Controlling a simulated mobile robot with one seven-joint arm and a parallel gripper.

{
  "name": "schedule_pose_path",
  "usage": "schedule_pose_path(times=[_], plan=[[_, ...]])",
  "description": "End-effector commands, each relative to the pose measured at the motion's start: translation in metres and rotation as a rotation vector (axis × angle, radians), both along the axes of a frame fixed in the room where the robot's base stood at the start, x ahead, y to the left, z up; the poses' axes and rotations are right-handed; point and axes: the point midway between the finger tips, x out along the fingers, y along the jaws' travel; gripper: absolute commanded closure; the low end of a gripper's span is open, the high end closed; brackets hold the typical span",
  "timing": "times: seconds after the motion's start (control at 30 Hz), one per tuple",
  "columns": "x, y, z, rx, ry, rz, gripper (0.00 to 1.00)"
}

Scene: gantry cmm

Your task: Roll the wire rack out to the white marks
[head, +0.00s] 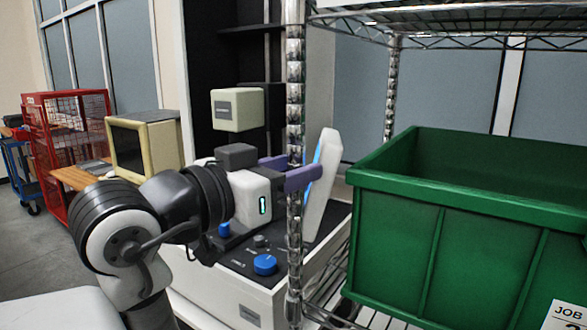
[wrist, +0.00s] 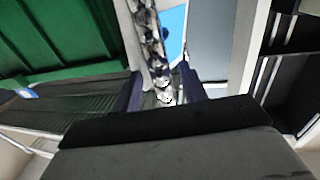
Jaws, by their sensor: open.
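The chrome wire rack stands close in front; its near post (head: 294,80) runs from top to bottom of the head view. My gripper (head: 302,172) is at this post at about mid-height, with one purple finger passing across the front of it. In the wrist view, the post (wrist: 152,45) runs between the two spread fingers of my gripper (wrist: 160,82). The jaws are open around the post; whether either finger touches it cannot be told. No white marks show in either view, and the floor under the rack is out of sight.
A green bin (head: 400,230) with a job label sits on the rack's shelf. Behind the post is a white console (head: 240,300) with blue knobs and a tilted screen. A beige monitor (head: 145,145) and a red mesh cage (head: 70,130) stand left; grey floor shows at far left.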

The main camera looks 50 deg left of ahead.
Motion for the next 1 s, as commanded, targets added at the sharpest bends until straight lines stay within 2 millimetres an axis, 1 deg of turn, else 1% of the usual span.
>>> schedule_pose_path(times=[0.17, 0.3, 0.4, 0.5, 0.6, 0.7, 1.0], plan=[[-0.036, -0.001, -0.003, 0.002, -0.004, 0.004, 0.58], [-0.069, -0.003, -0.003, 0.002, -0.003, 0.004, 0.58], [-0.090, -0.003, -0.002, 0.002, -0.003, 0.003, 0.58], [-0.107, -0.004, -0.002, 0.003, -0.003, 0.002, 0.58], [-0.119, -0.005, -0.001, 0.002, -0.002, 0.001, 0.58], [-0.125, -0.005, 0.000, 0.001, -0.003, 0.001, 0.58], [-0.127, -0.005, 0.000, 0.001, -0.002, 0.000, 0.58]])
